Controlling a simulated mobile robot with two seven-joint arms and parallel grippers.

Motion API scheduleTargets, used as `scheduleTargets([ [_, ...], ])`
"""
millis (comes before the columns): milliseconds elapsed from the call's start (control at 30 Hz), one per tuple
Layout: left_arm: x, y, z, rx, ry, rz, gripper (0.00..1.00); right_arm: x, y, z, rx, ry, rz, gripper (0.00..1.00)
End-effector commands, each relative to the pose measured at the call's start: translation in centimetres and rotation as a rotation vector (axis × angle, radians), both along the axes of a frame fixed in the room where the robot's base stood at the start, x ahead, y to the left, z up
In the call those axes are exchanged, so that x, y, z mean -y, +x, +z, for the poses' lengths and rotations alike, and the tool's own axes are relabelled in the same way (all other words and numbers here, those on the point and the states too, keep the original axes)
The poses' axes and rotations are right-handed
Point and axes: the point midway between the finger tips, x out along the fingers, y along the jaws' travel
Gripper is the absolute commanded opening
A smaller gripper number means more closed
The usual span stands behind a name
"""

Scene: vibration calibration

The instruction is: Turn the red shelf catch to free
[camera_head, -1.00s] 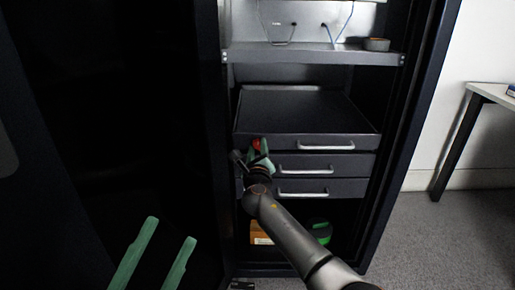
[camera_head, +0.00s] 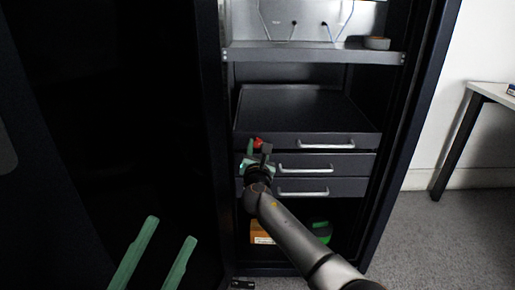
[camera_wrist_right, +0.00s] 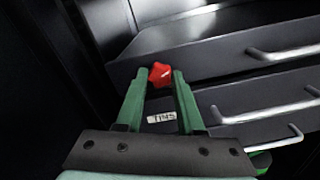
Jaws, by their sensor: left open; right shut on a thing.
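The red shelf catch (camera_head: 258,142) is a small red knob at the left front of the sliding shelf (camera_head: 310,112) in the dark cabinet. In the right wrist view the red catch (camera_wrist_right: 160,74) sits between the green fingertips of my right gripper (camera_wrist_right: 158,78). My right gripper (camera_head: 259,148) is shut on it and partly covers it in the head view. My left gripper (camera_head: 170,230) is open and empty at the lower left, in front of the dark cabinet door, far from the catch.
Two drawers with silver handles (camera_head: 305,168) lie below the shelf. An upper shelf (camera_head: 310,54) holds a grey round object (camera_head: 376,43) and cables. An orange box (camera_head: 261,232) and a green object (camera_head: 321,232) stand in the cabinet's bottom. A table (camera_head: 490,95) stands at the right.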

Motion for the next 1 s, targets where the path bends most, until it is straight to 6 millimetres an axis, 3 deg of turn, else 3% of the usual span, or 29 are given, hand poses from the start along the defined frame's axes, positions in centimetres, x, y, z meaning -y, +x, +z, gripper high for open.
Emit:
scheduleTargets([
  [500,0.03,0.01,-0.15,0.000,0.002,0.000,0.50,0.03,0.03,0.04,0.000,0.373,0.000,0.00],
  [1000,0.04,0.02,-0.17,0.000,0.002,0.000,0.50,0.00,0.02,0.08,0.000,0.462,0.000,0.00],
])
